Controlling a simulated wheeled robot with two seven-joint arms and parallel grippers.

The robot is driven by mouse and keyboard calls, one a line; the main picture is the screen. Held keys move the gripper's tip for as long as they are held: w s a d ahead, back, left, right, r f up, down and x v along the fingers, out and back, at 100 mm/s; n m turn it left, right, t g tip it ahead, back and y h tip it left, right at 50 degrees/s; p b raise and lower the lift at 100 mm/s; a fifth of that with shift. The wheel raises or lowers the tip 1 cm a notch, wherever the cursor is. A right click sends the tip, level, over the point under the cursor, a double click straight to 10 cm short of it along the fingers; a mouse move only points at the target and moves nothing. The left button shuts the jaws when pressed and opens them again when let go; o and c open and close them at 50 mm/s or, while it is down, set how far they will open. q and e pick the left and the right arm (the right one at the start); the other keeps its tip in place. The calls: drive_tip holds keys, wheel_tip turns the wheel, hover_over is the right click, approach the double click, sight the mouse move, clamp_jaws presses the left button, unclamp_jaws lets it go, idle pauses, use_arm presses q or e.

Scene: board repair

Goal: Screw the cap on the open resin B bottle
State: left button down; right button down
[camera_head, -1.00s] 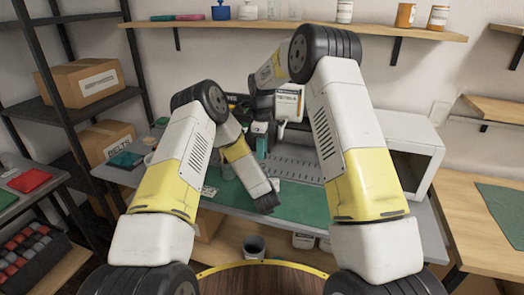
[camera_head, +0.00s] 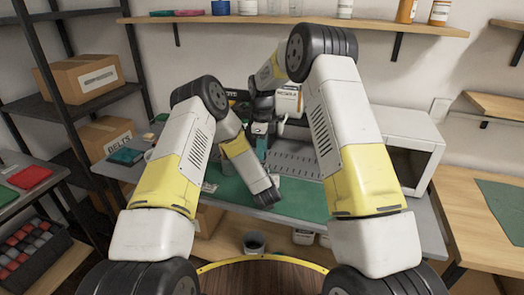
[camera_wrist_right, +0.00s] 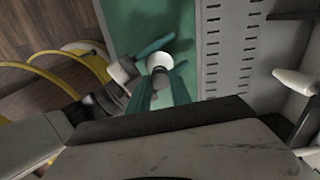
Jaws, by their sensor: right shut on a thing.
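My right gripper (camera_wrist_right: 160,72) points down over the green mat (camera_wrist_right: 122,18) in the right wrist view. Its teal fingers are closed around a small round white thing (camera_wrist_right: 159,61), which looks like a cap. In the head view the right gripper (camera_head: 262,146) shows as dark and teal parts above the table. My left forearm reaches to the mat's middle in the head view. A teal finger that seems to be my left gripper's (camera_wrist_right: 152,46) lies close to the white thing; its grip is unclear. I cannot make out the resin B bottle under the white thing.
A white labelled container (camera_head: 289,102) stands behind the right gripper. A perforated grey panel (camera_head: 292,164) lies right of the gripper, and a white box-like appliance (camera_head: 412,150) stands further right. A bin (camera_head: 254,242) is below the table's front edge. Bottles stand on the wall shelf (camera_head: 300,20).

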drive_tip(key=shift+f, duration=0.55)
drive_tip(key=m, duration=0.5)
drive_tip(key=shift+m, duration=0.4)
drive_tip(key=m, duration=0.5)
drive_tip(key=shift+m, duration=0.4)
drive_tip(key=m, duration=0.1)
drive_tip(key=f+m, duration=0.1)
drive_tip(key=shift+s+d+f+m, duration=0.1)
drive_tip(key=shift+s+d+m, duration=0.2)
drive_tip(key=shift+s+m, duration=0.1)
drive_tip(key=shift+m, duration=0.4)
drive_tip(key=shift+w+a+r+m, duration=0.1)
drive_tip(key=shift+w+r+m, duration=0.1)
drive_tip(key=shift+r+m, duration=0.15)
drive_tip(key=shift+w+r, duration=0.2)
